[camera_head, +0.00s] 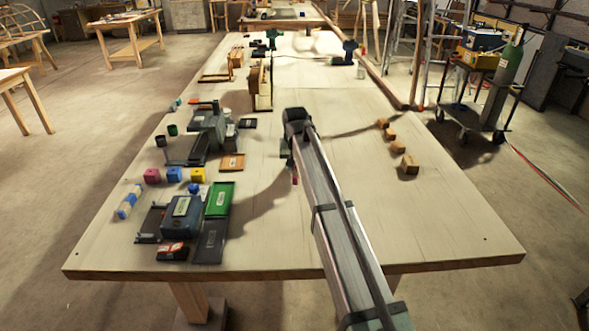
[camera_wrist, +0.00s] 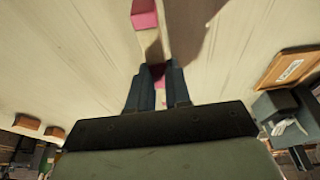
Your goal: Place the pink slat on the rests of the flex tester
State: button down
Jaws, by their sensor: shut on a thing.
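My gripper (camera_head: 288,155) is over the middle of the bench, mostly hidden behind my arm in the head view. In the wrist view its two dark fingers (camera_wrist: 157,88) are shut on the pink slat (camera_wrist: 158,70). A larger pink part of the slat (camera_wrist: 145,20) shows beyond the fingers at the top edge. In the head view only a small pink bit (camera_head: 294,180) shows beside my arm. A grey machine (camera_head: 208,125) on the left of the bench may be the flex tester, but I cannot tell, and its rests are not clear.
Several tan wooden blocks (camera_head: 410,166) stand in a row on the right. An orange-brown labelled plate (camera_head: 231,162), a green tray (camera_head: 219,200), a blue-grey box (camera_head: 181,215) and small coloured cubes (camera_head: 175,174) crowd the left. The bench (camera_head: 440,220) is clear at front right.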

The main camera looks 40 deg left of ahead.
jog(key=shift+f, duration=1)
jog(key=shift+f, duration=0.1)
jog(key=c, duration=1.1)
grip_release()
jog(key=shift+o, duration=0.2)
jog(key=v, duration=1.1)
jog(key=shift+o, duration=0.5)
jog(key=shift+s+d+r, duration=0.15)
jog(key=shift+r, duration=0.45)
